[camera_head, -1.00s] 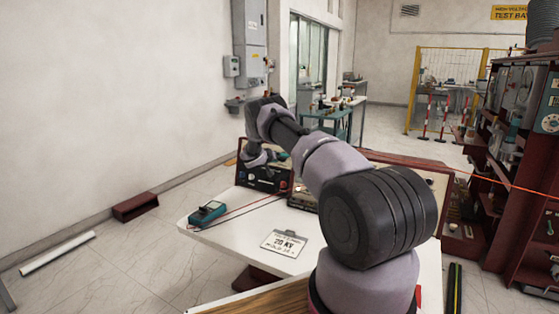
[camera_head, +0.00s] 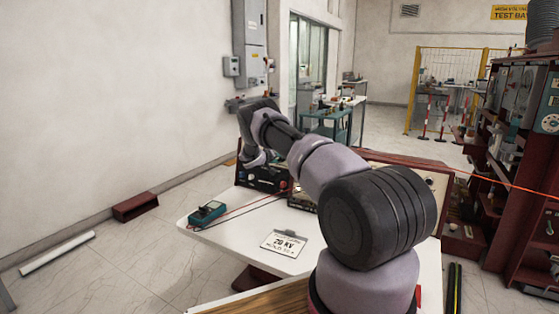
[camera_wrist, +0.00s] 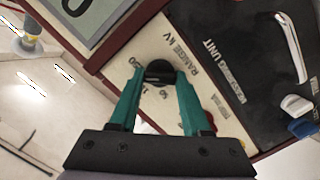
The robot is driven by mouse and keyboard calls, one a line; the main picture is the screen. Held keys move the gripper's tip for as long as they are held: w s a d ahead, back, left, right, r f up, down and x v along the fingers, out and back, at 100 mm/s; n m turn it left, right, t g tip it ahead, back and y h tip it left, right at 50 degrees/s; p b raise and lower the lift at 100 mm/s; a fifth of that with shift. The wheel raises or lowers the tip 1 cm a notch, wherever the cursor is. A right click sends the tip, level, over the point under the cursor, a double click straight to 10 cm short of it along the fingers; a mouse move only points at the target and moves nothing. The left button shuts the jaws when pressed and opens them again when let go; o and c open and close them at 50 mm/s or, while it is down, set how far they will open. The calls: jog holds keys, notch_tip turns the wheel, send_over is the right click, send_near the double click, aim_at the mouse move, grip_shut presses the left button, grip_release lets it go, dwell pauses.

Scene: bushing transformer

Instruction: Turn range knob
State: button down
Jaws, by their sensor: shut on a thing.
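The range knob (camera_wrist: 159,73) is a round black knob on a cream panel marked "RANGE kV" in the wrist view. Numbers are printed around it. My gripper (camera_wrist: 158,80) reaches to it with two teal fingers, one on each side, and is shut on the knob. In the head view my arm reaches over the white table to the dark instrument box (camera_head: 265,178) at its far side. The knob and the fingertips are hidden there behind my wrist.
A teal meter (camera_head: 207,212) with a red lead and a "20 kV" clipboard (camera_head: 284,243) lie on the white table (camera_head: 235,235). A shelf rack (camera_head: 510,150) stands at the right.

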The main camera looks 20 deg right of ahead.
jog(key=shift+a+f+n+t+h, duration=0.1)
jog(key=shift+n+t+h, duration=0.15)
jog(key=shift+n, duration=3.25)
jog(key=shift+d+f+n+t+h, duration=0.1)
jog(key=shift+n+t+h, duration=0.15)
jog(key=shift+n, duration=3.25)
jog(key=shift+a+f+n+t+h, duration=0.1)
jog(key=shift+n+t+h, duration=0.15)
jog(key=shift+n, duration=3.25)
jog(key=shift+c, duration=1.8)
grip_release()
jog(key=shift+s, duration=0.1)
jog(key=v, duration=1)
jog(key=shift+s+a, duration=0.2)
jog(key=shift+a, duration=0.1)
